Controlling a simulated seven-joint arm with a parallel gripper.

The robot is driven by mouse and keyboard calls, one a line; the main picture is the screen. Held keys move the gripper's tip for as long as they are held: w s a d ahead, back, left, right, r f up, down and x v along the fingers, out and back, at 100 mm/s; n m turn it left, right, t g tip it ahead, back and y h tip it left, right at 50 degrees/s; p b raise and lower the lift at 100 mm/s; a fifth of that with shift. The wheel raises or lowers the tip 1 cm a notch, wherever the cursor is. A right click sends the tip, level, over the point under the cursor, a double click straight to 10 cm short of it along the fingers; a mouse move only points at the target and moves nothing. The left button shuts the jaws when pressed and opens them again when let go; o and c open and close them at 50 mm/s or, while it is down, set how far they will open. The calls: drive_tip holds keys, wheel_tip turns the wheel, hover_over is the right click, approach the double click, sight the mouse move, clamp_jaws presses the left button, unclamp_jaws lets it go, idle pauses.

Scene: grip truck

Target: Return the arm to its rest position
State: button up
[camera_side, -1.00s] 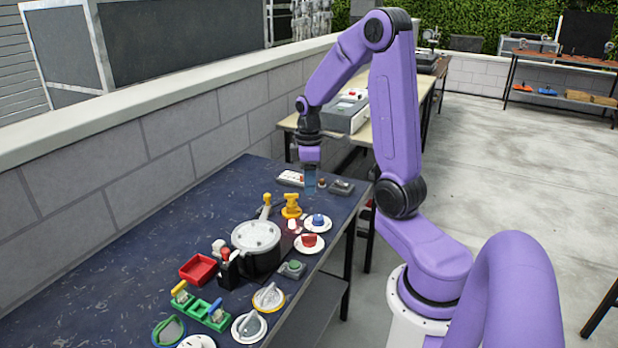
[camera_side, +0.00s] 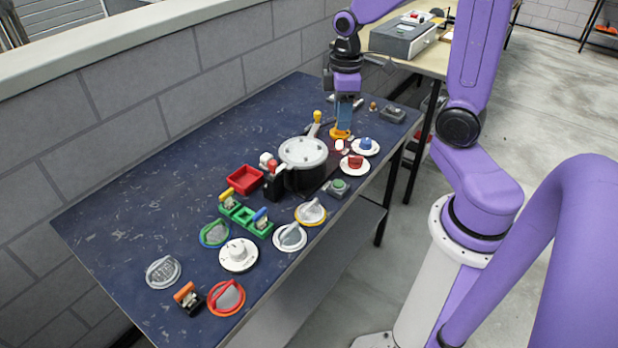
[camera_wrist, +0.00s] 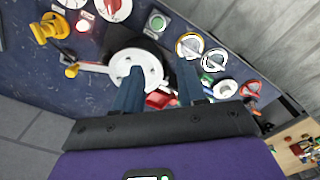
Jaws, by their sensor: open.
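My gripper (camera_side: 344,122) points down over the far part of the blue table (camera_side: 120,215). Its fingers look empty, and in the side view they overlap a yellow fitting (camera_side: 340,134); I cannot tell the gap there. In the wrist view the two blue fingers of my gripper (camera_wrist: 158,88) are spread apart with nothing held between them. The pot (camera_wrist: 150,65) with its pale lid and the red tray (camera_wrist: 160,99) show below and beyond them. The yellow fitting (camera_wrist: 48,28) stands well to the left in that view.
In the side view, the pot (camera_side: 303,155) stands mid-table beside the red tray (camera_side: 245,179). A green button box (camera_side: 338,188), red switch (camera_side: 355,163), blue switch (camera_side: 366,146) and several dials line the near side. A grey wall (camera_side: 110,130) runs behind. The table's left area is bare.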

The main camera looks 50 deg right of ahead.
drive_tip(key=s+a+r+n, duration=0.1)
drive_tip(key=s+a+n, duration=0.1)
drive_tip(key=s+a, duration=0.4)
drive_tip(key=s+a+r+n, duration=0.1)
drive_tip(key=s+a+n, duration=0.1)
drive_tip(key=s+a, duration=0.5)
drive_tip(key=s, duration=0.4)
drive_tip(key=shift+s, duration=0.3)
